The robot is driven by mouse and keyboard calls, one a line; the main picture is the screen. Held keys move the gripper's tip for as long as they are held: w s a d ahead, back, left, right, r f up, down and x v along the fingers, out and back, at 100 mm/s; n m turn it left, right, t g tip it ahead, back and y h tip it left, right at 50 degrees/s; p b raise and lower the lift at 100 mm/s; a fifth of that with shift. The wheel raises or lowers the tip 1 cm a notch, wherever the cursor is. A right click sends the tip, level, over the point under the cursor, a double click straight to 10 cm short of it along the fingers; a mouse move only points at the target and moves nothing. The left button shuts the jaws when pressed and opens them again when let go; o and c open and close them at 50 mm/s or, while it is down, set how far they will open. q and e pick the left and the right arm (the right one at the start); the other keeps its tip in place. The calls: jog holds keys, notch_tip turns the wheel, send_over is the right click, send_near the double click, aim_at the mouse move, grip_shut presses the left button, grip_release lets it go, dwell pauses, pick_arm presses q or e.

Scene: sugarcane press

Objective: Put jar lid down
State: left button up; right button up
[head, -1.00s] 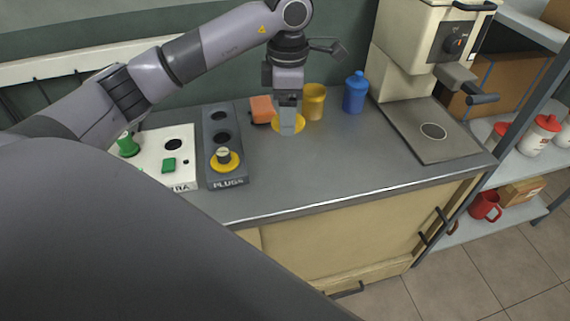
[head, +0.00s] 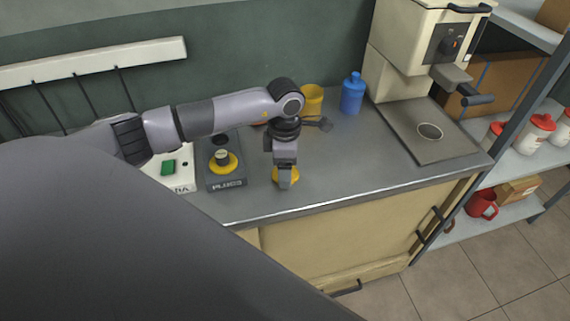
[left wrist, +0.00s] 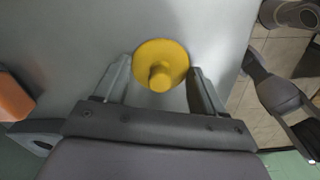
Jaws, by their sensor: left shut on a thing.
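The jar lid (left wrist: 174,52), a yellow disc with a round knob, is between the fingers of my left gripper (left wrist: 160,82) in the left wrist view. In the head view my left gripper (head: 287,182) points down near the counter's front edge, shut on the lid (head: 294,174). The lid is low over the grey counter (head: 350,165); I cannot tell whether it touches. A yellow jar (head: 311,99) stands at the back, partly behind my arm.
A PLUGS block (head: 226,184) with a yellow-based knob is left of my gripper. A blue bottle (head: 352,94) and a cream machine (head: 405,55) stand at the back right. An orange block (left wrist: 12,98) shows at left in the wrist view. The counter right of my gripper is clear.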

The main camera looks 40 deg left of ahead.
pick_arm(q)
jog(key=shift+f, duration=0.15)
jog(key=o, duration=1)
jog(key=shift+r, duration=0.35)
notch_tip(320, 180, up, 12)
jog(key=shift+f+b, duration=0.1)
jog(key=shift+b, duration=0.55)
